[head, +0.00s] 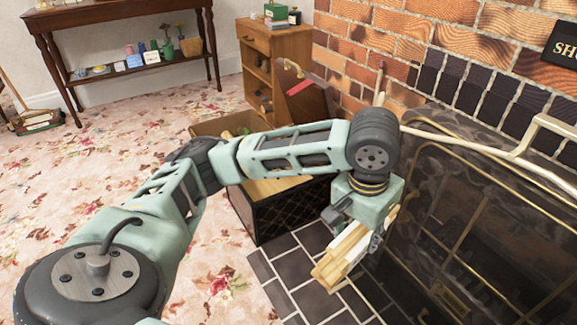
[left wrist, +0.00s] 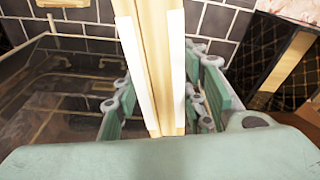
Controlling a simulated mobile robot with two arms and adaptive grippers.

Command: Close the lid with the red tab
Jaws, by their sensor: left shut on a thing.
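A brown lid (head: 314,102) with a red tab (head: 299,88) stands open, tilted up near the brick wall in the head view. It appears to belong to the dark box (head: 285,212) with a lattice front, which my left arm partly hides. My left gripper (head: 358,236) is in front of and to the right of the box, low over the dark tiles and well apart from the lid. It is shut on a bundle of pale wooden sticks (head: 341,256), which also shows between its fingers in the left wrist view (left wrist: 155,60). My right gripper is out of view.
A fireplace screen (head: 480,215) with brass trim stands close on the right. A wooden cabinet (head: 283,58) stands behind the lid. A dark side table (head: 120,18) with small items is at the back left. Flowered carpet (head: 160,110) lies open on the left.

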